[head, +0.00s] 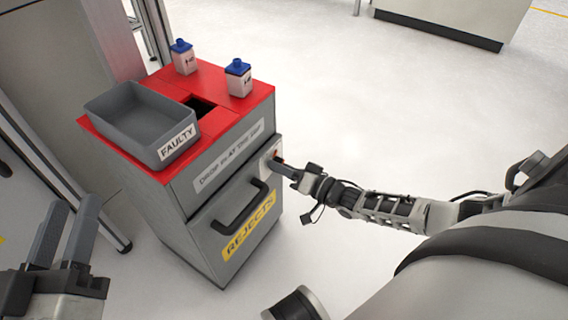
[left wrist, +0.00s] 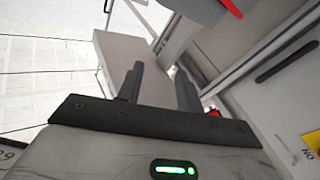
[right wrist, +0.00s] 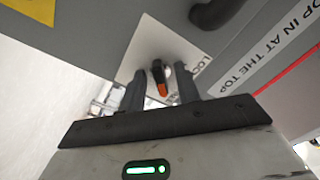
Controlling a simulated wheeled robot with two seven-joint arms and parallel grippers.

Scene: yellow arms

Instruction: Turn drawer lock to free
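The grey reject cabinet has a drawer (head: 225,235) with a black handle (head: 240,207) and a yellow "REJECTS" label. The drawer is shut. The lock plate (right wrist: 165,47) is pale, at the drawer's upper right corner. Its black lock knob (right wrist: 158,72) has an orange tip (right wrist: 162,89). My right gripper (head: 280,165) is at the lock and hides most of it in the head view. In the right wrist view its fingers (right wrist: 160,88) are apart, one on each side of the knob, with gaps visible. My left gripper (head: 68,215) is open and empty, left of the cabinet.
A grey "FAULTY" bin (head: 140,122) and two white bottles with blue caps (head: 185,58) (head: 238,78) stand on the red cabinet top (head: 215,125), beside a dark slot. A metal frame post (head: 60,180) stands left of the cabinet.

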